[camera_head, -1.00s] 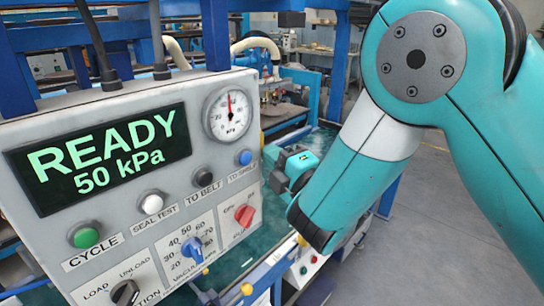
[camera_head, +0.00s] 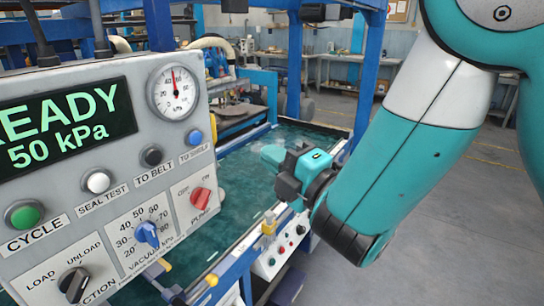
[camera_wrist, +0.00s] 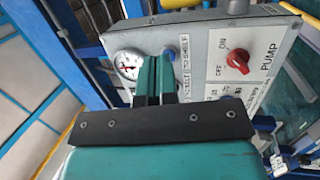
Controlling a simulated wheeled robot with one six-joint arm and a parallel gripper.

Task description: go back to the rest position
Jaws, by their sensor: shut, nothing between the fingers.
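My gripper (camera_head: 272,157) is at the end of my teal arm, to the right of the grey control panel (camera_head: 95,181) in the head view. It stands apart from the panel, over the blue-green bed of the machine. In the wrist view my gripper (camera_wrist: 157,62) has its two teal fingers together, with nothing held. The panel also shows in the wrist view (camera_wrist: 213,45), beyond the fingers, which cover part of its buttons and labels.
The panel carries a red pump knob (camera_head: 201,198), a blue vacuum knob (camera_head: 147,233), a gauge (camera_head: 173,92) and a display (camera_head: 65,123) reading 50 kPa. A blue frame post (camera_head: 294,65) stands behind my gripper. Open grey floor (camera_head: 450,230) lies to the right.

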